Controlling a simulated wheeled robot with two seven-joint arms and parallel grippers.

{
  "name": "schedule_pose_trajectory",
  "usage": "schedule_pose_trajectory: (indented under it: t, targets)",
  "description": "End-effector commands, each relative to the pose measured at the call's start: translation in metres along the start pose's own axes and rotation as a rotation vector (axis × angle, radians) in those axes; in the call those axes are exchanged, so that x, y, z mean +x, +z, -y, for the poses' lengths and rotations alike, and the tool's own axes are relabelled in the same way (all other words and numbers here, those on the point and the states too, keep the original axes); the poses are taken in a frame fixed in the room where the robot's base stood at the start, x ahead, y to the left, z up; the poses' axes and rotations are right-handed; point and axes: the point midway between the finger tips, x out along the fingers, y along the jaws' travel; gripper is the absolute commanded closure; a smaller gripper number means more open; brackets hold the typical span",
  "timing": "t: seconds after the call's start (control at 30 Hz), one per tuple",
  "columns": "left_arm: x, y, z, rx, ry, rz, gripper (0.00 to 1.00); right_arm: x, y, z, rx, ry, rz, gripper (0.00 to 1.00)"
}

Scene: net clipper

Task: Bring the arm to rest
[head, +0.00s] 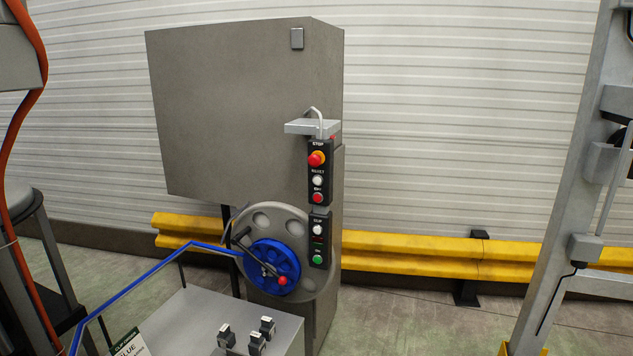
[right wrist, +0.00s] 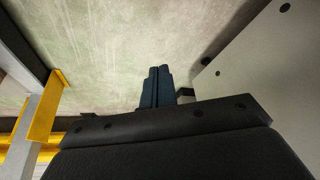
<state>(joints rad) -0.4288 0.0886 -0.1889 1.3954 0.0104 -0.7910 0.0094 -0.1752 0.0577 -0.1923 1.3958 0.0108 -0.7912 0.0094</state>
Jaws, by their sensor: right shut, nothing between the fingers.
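My right gripper (right wrist: 158,86) shows in the right wrist view, its two dark fingers close together with nothing between them. It hangs over bare floor, apart from everything around it. In the head view neither of my grippers shows. A grey clipper machine (head: 245,110) stands ahead, with a blue reel (head: 268,262) on a grey disc at its lower front. A control panel (head: 318,205) with stop, reset and clip buttons hangs on its front right edge.
A grey table (head: 215,312) with small black-and-white parts and a blue rail (head: 140,277) stands in front of the machine. A yellow guard rail (head: 420,257) runs along the wall. A grey metal frame (head: 575,190) rises at the right. Floor between is clear.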

Motion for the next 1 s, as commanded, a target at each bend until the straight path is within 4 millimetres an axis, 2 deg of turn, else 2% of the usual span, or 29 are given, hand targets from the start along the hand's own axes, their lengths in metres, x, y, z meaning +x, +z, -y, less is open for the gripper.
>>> schedule_pose_trajectory:
  t: [0.03,0.2,0.3,0.4,0.5,0.6,1.0]
  targets:
    - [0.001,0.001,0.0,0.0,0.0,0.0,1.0,0.003,0.035,0.0,0.0,0.0,0.034,1.0]
    - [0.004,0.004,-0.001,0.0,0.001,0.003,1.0,0.001,0.14,0.005,-0.001,-0.004,0.133,1.0]
    - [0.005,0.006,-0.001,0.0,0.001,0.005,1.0,-0.003,0.192,0.009,-0.002,-0.008,0.184,1.0]
    - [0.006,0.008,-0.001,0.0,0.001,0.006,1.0,-0.009,0.233,0.013,-0.002,-0.013,0.224,1.0]
    - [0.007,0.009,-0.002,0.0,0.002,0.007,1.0,-0.013,0.259,0.018,-0.001,-0.017,0.248,1.0]
    - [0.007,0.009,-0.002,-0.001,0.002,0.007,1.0,-0.015,0.27,0.02,0.0,-0.02,0.26,1.0]
    - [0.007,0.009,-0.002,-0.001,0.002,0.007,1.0,-0.016,0.272,0.021,0.0,-0.02,0.261,1.0]
